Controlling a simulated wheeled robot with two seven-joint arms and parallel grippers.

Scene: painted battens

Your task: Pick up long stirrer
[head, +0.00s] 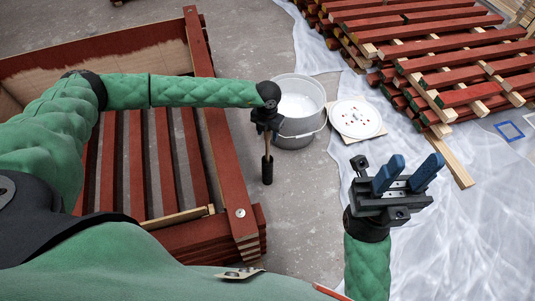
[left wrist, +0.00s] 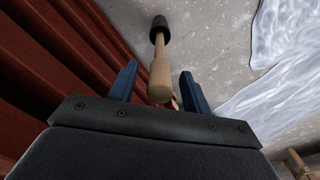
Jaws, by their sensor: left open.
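A wooden rod with a dark, thick end (head: 267,168), which I take to be the long stirrer, is below my left gripper (head: 267,128) in the head view, beside the red slatted frame. In the left wrist view the rod (left wrist: 159,75) lies between the blue fingers of my left gripper (left wrist: 160,85), its dark end away from me. The fingers are apart, and gaps show on both sides of the rod. I cannot tell what supports it. My right gripper (head: 405,175) is open and empty over the plastic sheet, its two blue fingers spread.
A grey bucket (head: 299,129) stands just right of my left gripper. Beside it is a round white lid (head: 356,119) with coloured spots. The red slatted frame (head: 214,135) fills the left. Stacked red battens (head: 455,97) are at upper right. A clear plastic sheet (head: 470,225) covers the right floor.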

